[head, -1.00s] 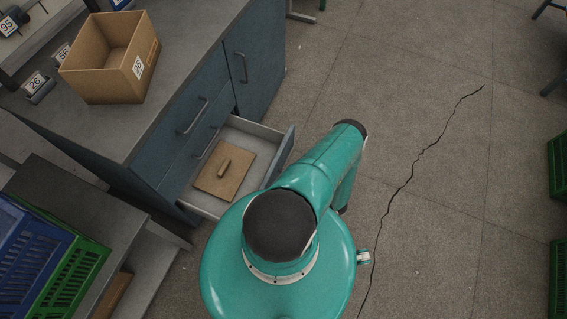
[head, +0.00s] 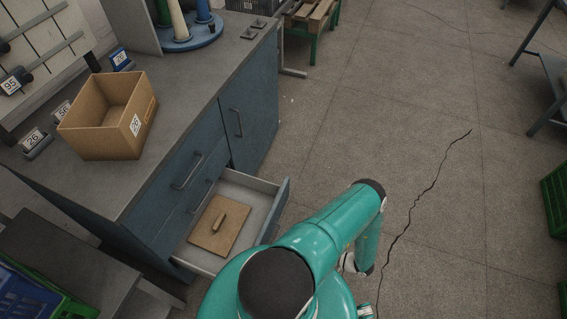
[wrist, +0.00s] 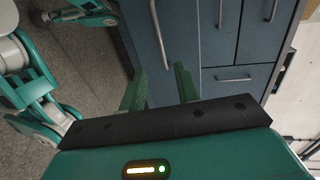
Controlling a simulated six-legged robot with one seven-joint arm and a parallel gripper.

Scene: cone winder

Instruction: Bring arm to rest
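My teal arm (head: 318,232) is folded in front of my body in the head view, its elbow out over the floor to the right of the open drawer. The head view does not show the fingers. In the wrist view my gripper (wrist: 160,88) has its two green fingers apart with nothing between them. Beyond the fingers are the blue-grey cabinet fronts (wrist: 195,40) with metal handles. The fingers appear clear of the cabinet.
An open drawer (head: 262,188) juts from the cabinet and holds a brown board with a grip (head: 220,224). A cardboard box (head: 108,118) sits on the worktop. Blue and green crates (head: 40,296) are at lower left. Cracked floor to the right (head: 450,220) is free.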

